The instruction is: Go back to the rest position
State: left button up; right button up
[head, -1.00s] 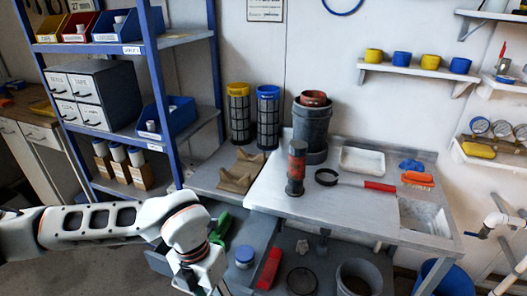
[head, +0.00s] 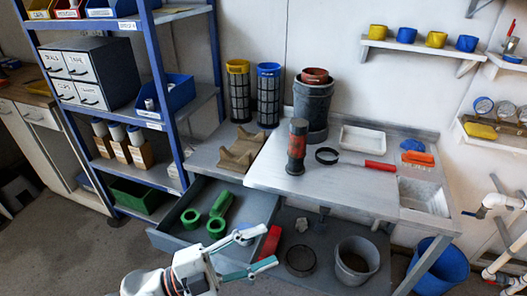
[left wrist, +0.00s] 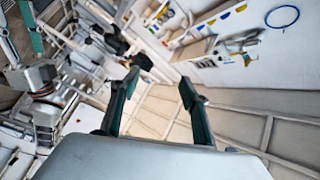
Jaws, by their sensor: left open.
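My left gripper (head: 258,249) is low in the head view, in front of the open grey drawer and the lower shelf. Its two teal fingers are spread and hold nothing. In the left wrist view its fingers (left wrist: 158,82) stand apart, with a gap between them.
The open drawer (head: 165,240) holds green rings and a green part (head: 221,204). A red-and-black cylinder (head: 297,147) stands on the bench (head: 330,190). A grey bucket (head: 356,262) is below, and a blue shelving unit (head: 165,90) stands at left.

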pick_arm(q)
jog(key=w+a+f+n+t+y, duration=0.3)
jog(key=a+f+n+t+y, duration=0.3)
jog(key=a+f+n+y, duration=0.75)
jog(key=s+a+f+n+g+y, duration=0.1)
jog(key=s+a+f+g, duration=0.1)
jog(key=s+a+f, duration=0.5)
jog(key=s+a+f+n+g+y, duration=0.1)
jog(key=s+a+f+n, duration=0.15)
jog(key=a+f, duration=0.7)
jog(key=d+r+n, duration=0.2)
jog(key=d+n, duration=0.2)
jog(key=d, duration=0.6)
jog(key=shift+s+d+t, duration=0.25)
jog(key=shift+d+t, duration=0.05)
jog(key=shift+d, duration=0.1)
